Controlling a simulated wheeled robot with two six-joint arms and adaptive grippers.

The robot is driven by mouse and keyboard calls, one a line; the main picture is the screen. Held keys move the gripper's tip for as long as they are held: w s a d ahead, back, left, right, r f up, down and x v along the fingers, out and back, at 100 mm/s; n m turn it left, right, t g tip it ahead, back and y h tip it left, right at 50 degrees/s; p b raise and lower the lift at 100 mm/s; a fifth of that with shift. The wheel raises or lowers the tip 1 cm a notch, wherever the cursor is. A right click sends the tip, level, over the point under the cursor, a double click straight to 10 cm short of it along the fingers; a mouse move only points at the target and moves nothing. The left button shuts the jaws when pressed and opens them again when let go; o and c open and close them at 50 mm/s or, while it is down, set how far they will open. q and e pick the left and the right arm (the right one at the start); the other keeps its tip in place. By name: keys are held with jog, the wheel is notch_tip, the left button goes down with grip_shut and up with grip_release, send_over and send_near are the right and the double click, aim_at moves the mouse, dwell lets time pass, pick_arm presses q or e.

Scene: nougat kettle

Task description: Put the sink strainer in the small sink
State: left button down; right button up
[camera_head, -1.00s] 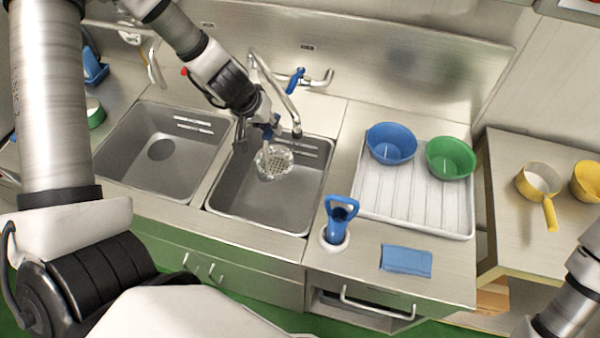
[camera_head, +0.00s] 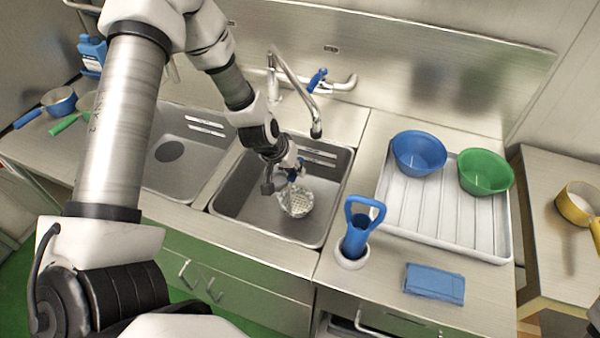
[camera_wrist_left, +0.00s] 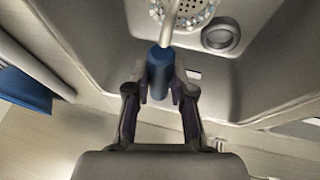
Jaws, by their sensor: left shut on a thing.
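My left gripper (camera_head: 284,172) is shut on the blue handle of the sink strainer; its fingers close around the blue grip (camera_wrist_left: 158,72) in the left wrist view. The strainer's pale, perforated round head (camera_head: 296,200) hangs inside the right-hand sink (camera_head: 236,203). In the left wrist view the head (camera_wrist_left: 184,12) shows only partly at the top edge. A grey drain ring (camera_wrist_left: 221,36) lies on the sink floor beside it. The head looks apart from the ring, though its height above the floor is hard to tell. My right gripper is out of view.
A tap (camera_head: 300,88) arches over the sink's back right. The left-hand sink (camera_head: 200,150) is empty where visible. To the right stand a white drainer tray (camera_head: 440,230) with a blue bowl (camera_head: 418,152) and green bowl (camera_head: 485,172), a blue-handled tool (camera_head: 357,235) and a blue cloth (camera_head: 435,283).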

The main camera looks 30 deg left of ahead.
pick_arm(q)
jog(key=shift+w+d+f, duration=0.2)
jog(key=shift+w+f, duration=0.1)
jog(key=shift+w, duration=0.3)
jog(key=shift+w+d+f, duration=0.2)
jog(key=shift+w+f, duration=0.05)
jog(key=shift+w, duration=0.3)
jog(key=shift+a+f, duration=0.1)
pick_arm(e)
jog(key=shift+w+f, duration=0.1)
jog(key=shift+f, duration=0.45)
pick_arm(q)
jog(key=shift+f+b, duration=0.15)
jog(key=shift+b, duration=0.3)
jog(key=c, duration=1.2)
grip_release()
jog(key=shift+o, duration=0.9)
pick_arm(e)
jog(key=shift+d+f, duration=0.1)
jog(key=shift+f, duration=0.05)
pick_arm(q)
jog(key=p+v, duration=0.8)
jog(key=v, duration=0.4)
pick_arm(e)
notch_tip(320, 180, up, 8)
